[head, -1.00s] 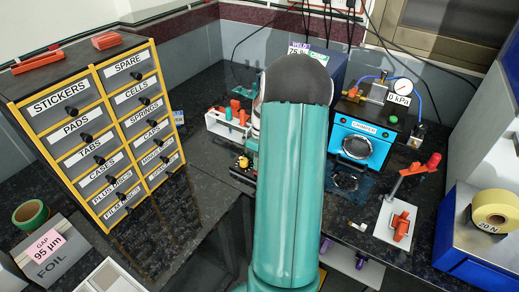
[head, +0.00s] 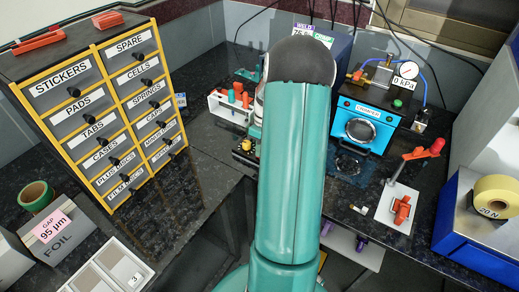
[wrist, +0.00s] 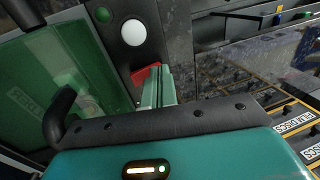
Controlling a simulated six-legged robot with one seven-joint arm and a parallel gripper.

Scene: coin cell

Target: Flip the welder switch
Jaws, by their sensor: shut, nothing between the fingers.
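The welder (head: 338,45) is a dark blue box at the back of the bench in the head view, carrying a "WELD" label and partly hidden behind my arm. In the wrist view a red switch (wrist: 145,74) sits on a dark upright face, below a white round button (wrist: 133,32) and a green one (wrist: 103,14). My gripper (wrist: 158,80) is shut and empty, its pale green fingers right beside the red switch and overlapping it in the picture. I cannot tell whether they touch it. The gripper is hidden behind my arm in the head view.
A drawer cabinet (head: 100,110) stands on the left. A blue crimper (head: 365,122) with a gauge, and a red-handled stand (head: 400,200), are on the right. A green translucent panel (wrist: 60,90) fills the left of the wrist view, close to the gripper.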

